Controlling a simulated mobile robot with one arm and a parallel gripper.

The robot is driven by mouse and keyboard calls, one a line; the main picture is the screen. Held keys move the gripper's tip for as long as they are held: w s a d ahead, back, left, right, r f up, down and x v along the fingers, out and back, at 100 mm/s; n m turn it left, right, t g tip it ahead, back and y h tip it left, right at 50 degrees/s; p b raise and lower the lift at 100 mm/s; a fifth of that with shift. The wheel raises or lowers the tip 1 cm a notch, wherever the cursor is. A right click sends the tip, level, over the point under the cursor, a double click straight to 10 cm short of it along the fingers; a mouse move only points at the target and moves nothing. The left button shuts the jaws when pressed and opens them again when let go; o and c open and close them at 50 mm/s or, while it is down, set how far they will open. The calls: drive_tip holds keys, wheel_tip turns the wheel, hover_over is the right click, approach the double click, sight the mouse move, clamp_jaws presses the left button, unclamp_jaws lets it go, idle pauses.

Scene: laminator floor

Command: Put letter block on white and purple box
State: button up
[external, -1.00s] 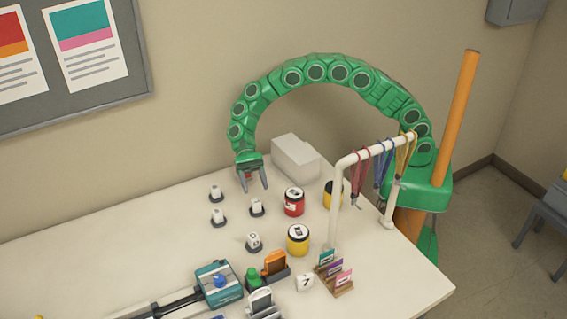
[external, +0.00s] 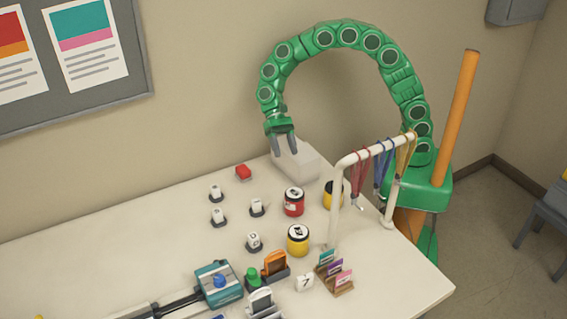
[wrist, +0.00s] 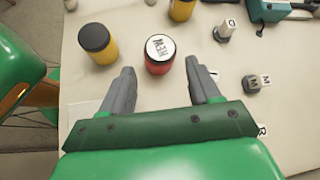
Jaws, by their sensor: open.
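Several small white letter pieces on dark bases stand on the table, among them one at the front (external: 254,240) and others further back (external: 216,192). In the wrist view, one piece (wrist: 224,31) stands near the top and another marked M (wrist: 265,78) is at the right. A plain pale box (external: 309,164) stands at the back; no purple shows on it. My gripper (external: 286,153) is open and empty, raised in front of this box and partly covering it. In the wrist view its fingers (wrist: 160,68) are spread, with no object held between them.
A red jar (external: 293,203), yellow jars (external: 298,240), a white lanyard rack (external: 336,200), a card holder (external: 340,283), a cube marked 7 (external: 305,282) and a teal device (external: 218,283) occupy the table. The left back is clear.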

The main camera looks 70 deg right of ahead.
drive_tip(key=s+d+r+n+t+h, duration=0.2)
drive_tip(key=s+d+n+h, duration=0.1)
drive_tip(key=s+d, duration=1.2)
drive_tip(key=s+d+r+n+t+h, duration=0.2)
drive_tip(key=s+d+n+h, duration=0.2)
drive_tip(key=s+d, duration=1.1)
drive_tip(key=d+h, duration=0.1)
drive_tip(key=d, duration=0.2)
drive_tip(key=shift+d+r+n, duration=0.15)
drive_tip(key=shift+r+n, duration=0.15)
drive_tip(key=shift+w, duration=0.2)
